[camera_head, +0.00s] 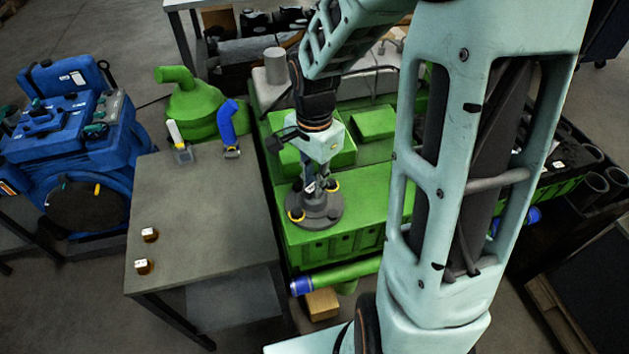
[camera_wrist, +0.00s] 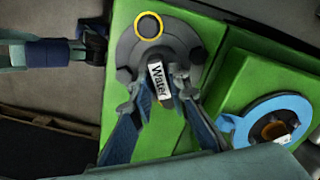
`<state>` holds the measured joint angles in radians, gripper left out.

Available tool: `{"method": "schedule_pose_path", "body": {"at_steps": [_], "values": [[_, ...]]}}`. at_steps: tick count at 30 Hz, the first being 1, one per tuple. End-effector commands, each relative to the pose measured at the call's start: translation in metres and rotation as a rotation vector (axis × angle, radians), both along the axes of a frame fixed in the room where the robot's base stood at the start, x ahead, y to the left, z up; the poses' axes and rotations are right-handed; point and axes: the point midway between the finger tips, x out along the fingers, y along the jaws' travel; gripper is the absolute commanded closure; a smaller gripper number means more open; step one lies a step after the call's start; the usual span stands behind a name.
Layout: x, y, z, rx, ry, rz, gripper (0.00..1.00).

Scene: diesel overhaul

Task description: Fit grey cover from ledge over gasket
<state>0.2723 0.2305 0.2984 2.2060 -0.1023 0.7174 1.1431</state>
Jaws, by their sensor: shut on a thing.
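The grey cover (camera_head: 316,212) is a round flanged piece with yellow-rimmed holes, over a green ledge of the engine (camera_head: 345,240). I cannot tell whether it touches the green surface. My gripper (camera_head: 311,186) points down at it from above. In the wrist view my gripper (camera_wrist: 166,84) is shut on the cover's middle part, beside a white "Water" label. The cover (camera_wrist: 133,48) shows one yellow ring at its top there. A blue ring, apparently the gasket (camera_wrist: 243,127), lies to the right around an opening in the green block. I do not make it out in the head view.
A grey table (camera_head: 205,205) stands left of the engine, with two small copper-coloured pieces, a blue elbow pipe (camera_head: 228,125) and a white-topped part. A green pipe (camera_head: 340,275) runs along the engine's front. My arm blocks much of the right side.

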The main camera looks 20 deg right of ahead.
Motion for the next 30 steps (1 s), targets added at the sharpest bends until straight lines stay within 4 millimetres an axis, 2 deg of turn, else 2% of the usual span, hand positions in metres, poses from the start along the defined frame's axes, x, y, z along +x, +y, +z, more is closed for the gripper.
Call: {"method": "schedule_pose_path", "body": {"at_steps": [30], "values": [[0.001, 0.000, 0.027, 0.000, -0.004, 0.000, 1.00]]}}
